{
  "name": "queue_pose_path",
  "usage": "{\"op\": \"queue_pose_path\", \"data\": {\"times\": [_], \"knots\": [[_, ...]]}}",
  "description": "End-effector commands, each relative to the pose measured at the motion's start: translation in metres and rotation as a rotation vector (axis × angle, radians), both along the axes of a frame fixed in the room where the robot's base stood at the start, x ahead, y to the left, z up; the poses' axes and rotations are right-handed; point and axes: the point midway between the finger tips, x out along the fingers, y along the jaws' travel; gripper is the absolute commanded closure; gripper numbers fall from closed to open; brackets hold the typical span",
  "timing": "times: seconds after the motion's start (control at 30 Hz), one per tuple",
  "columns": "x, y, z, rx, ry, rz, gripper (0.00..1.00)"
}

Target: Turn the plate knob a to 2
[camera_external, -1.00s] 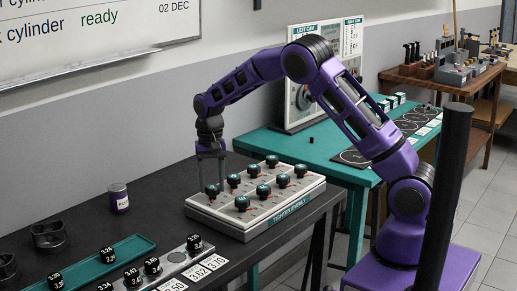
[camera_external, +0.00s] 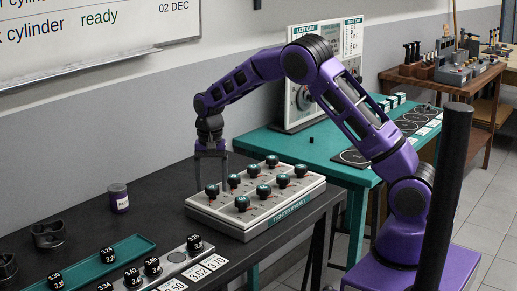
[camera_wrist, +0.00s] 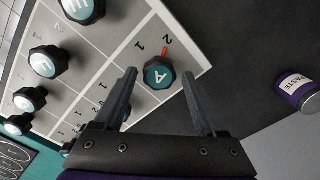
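The knob panel (camera_external: 275,215) is a light grey box with several black knobs with teal caps and red pointers. Knob A (camera_wrist: 158,75) is at the panel's corner in the wrist view; it also shows at the left of the panel in the external view (camera_external: 211,191). Its red pointer (camera_wrist: 165,52) points at the label 2 (camera_wrist: 167,40), with label 1 to the left. My gripper (camera_wrist: 157,73) is open, with one finger on each side of knob A and visible gaps to it. In the external view my gripper (camera_external: 211,180) hangs pointing down just above that knob.
A purple paste tin (camera_external: 118,198) stands left of the panel. A teal tray (camera_external: 105,262) and numbered black pieces lie at the front. The dark bench behind the panel is clear.

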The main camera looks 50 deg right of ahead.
Motion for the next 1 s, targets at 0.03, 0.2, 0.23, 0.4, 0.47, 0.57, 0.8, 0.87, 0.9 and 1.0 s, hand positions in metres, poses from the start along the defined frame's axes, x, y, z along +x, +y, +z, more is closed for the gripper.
{"op": "queue_pose_path", "data": {"times": [0.03,0.2,0.23,0.4,0.47,0.57,0.8,0.87,0.9,1.0], "knots": [[0.000,0.000,0.000,0.000,0.001,0.000,0.19],[-0.001,0.000,-0.001,0.000,0.003,0.000,0.19],[-0.001,0.000,-0.001,0.000,0.003,0.000,0.19],[0.000,0.000,0.004,0.000,0.001,0.000,0.19],[0.000,0.000,0.011,0.001,0.001,0.001,0.19],[0.000,0.000,0.029,0.000,-0.001,0.001,0.19],[0.000,0.000,0.089,0.000,-0.004,0.000,0.19],[0.000,0.000,0.103,0.000,-0.001,0.001,0.19],[0.000,0.000,0.113,0.000,-0.003,0.001,0.19],[0.000,0.000,0.134,0.000,-0.001,0.001,0.19]]}}
